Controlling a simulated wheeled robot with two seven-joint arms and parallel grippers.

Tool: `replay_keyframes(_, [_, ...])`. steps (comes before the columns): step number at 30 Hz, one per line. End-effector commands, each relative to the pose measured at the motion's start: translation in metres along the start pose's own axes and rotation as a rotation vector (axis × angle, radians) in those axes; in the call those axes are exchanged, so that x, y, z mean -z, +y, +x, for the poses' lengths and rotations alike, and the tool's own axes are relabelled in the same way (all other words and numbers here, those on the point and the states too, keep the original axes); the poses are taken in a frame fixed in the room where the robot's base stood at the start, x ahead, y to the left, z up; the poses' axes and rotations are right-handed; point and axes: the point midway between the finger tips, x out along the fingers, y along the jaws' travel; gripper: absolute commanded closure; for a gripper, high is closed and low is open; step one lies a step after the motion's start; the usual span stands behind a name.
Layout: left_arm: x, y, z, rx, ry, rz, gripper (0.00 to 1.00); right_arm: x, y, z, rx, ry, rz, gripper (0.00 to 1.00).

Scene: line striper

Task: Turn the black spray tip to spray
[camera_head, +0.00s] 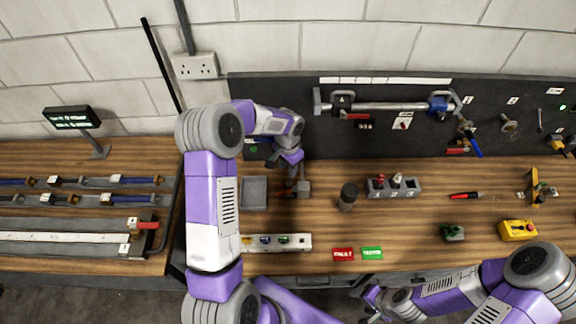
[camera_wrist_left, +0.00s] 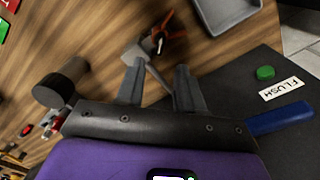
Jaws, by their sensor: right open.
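A small black spray tip (camera_wrist_left: 159,42) appears to sit on an orange-red part (camera_wrist_left: 174,38) at a grey fixture (camera_wrist_left: 137,54) in the left wrist view. The tip is small, and its exact setting cannot be read. My left gripper (camera_head: 298,186) is over the bench near this fixture and mostly hides it in the head view. In the left wrist view its two fingers (camera_wrist_left: 158,88) stand apart, with a grey arm of the fixture visible beyond the gap; contact cannot be told. My right gripper (camera_head: 372,298) is low, in front of the bench edge, and open.
A grey tray (camera_head: 254,193) lies left of the left gripper. A dark cylinder (camera_head: 348,196) and a grey rack (camera_head: 408,188) stand to its right. The black back panel (camera_wrist_left: 285,150) carries a green button (camera_wrist_left: 265,73) and a FLUSH label (camera_wrist_left: 282,89). Red and green tags (camera_head: 343,254) lie in front.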

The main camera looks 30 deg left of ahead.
Motion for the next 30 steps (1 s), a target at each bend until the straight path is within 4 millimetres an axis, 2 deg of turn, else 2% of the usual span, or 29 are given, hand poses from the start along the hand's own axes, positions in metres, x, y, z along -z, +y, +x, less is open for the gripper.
replay_keyframes(18, [0.0, 0.0, 0.076, 0.0, -0.001, 0.003, 0.63, 0.002, 0.019, 0.05, 0.0, 0.0, 0.0, 0.39])
replay_keyframes(24, [0.0, 0.0, 0.088, 0.0, -0.001, 0.003, 0.63, 0.003, 0.022, 0.06, 0.0, 0.0, 0.0, 0.39])
replay_keyframes(30, [0.0, 0.0, 0.089, 0.0, 0.0, 0.003, 0.63, 0.003, 0.022, 0.06, 0.0, 0.0, 0.0, 0.39])
